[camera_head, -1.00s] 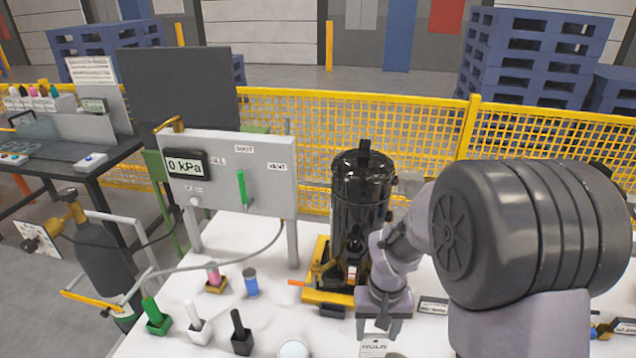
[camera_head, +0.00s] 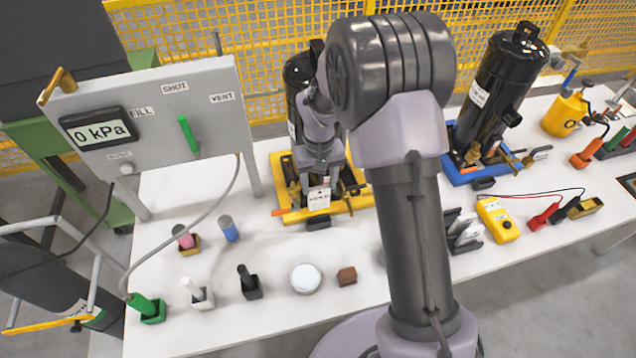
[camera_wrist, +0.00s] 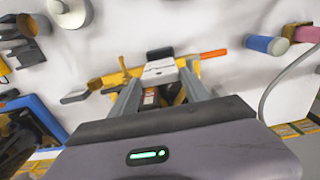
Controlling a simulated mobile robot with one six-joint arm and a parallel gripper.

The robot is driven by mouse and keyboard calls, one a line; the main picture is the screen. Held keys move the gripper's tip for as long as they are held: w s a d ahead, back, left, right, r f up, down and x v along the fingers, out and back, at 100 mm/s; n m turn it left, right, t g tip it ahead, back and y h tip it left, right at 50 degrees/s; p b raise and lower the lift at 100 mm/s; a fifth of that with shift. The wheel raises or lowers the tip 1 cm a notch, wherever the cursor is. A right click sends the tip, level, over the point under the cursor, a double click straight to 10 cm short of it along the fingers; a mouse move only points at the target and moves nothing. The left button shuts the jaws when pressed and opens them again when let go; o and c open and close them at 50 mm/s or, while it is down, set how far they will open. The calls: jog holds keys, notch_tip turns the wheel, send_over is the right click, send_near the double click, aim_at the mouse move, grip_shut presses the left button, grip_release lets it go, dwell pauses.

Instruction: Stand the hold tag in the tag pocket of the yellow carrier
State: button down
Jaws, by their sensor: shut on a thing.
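My gripper (camera_head: 318,181) is shut on the white hold tag (camera_head: 319,199), which hangs upright from the fingertips. The tag also shows between the fingertips in the wrist view (camera_wrist: 159,69). The yellow carrier (camera_head: 352,206) stands on the white table, with a black compressor (camera_head: 296,72) on it, partly hidden by my arm. A small dark block (camera_head: 318,223), which looks like the tag pocket, is at the carrier's front edge, just below the tag in the head view. In the wrist view that block (camera_wrist: 160,53) shows just beyond the tag. I cannot tell whether they touch.
A blue carrier (camera_head: 463,177) with another black compressor stands to the right. A gauge panel (camera_head: 150,130) stands at left with a grey hose. A round white-topped item (camera_head: 305,278), a brown block (camera_head: 347,276) and several coloured caps lie in front. An orange-tipped rod (camera_wrist: 213,54) lies near the block.

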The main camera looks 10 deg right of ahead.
aim_at(319, 208)
jog(key=shift+f+b, duration=3.4)
jog(key=shift+f, duration=1.25)
jog(key=shift+f+b, duration=0.4)
jog(key=shift+f, duration=0.15)
jog(key=shift+c, duration=2.1)
grip_release()
jog(key=shift+a, duration=0.15)
jog(key=c, duration=0.4)
jog(key=shift+r+p, duration=2.65)
jog(key=shift+r, duration=0.85)
